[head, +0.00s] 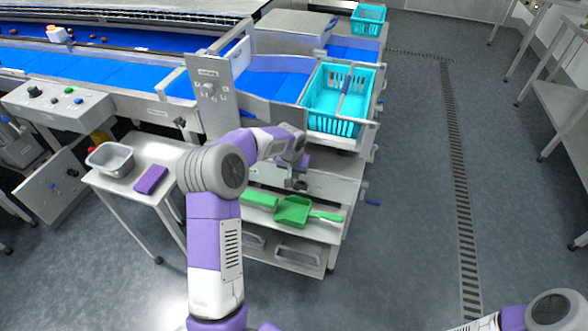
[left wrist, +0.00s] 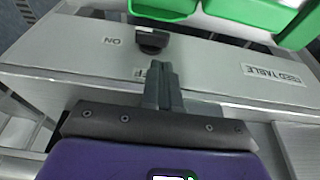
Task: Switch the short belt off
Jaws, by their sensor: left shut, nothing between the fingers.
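In the left wrist view a black switch knob (left wrist: 152,40) sits on a pale grey panel (left wrist: 60,50). An ON label (left wrist: 114,41) is beside it, and a second label below is partly hidden by my fingers. A FEED TABLE label (left wrist: 272,75) is at the right. My left gripper (left wrist: 163,72) is shut and empty, its tips just below the knob in the picture; I cannot tell if they touch. In the head view my left gripper (head: 297,183) is low in front of the cabinet, under the cyan basket. A short blue belt (head: 270,84) lies behind. My right gripper is out of frame.
A cyan basket (head: 322,95) stands above the gripper. A control box (head: 57,103) with buttons is at left, and a side table (head: 130,195) holds a grey tub (head: 111,160). Floor at right is clear.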

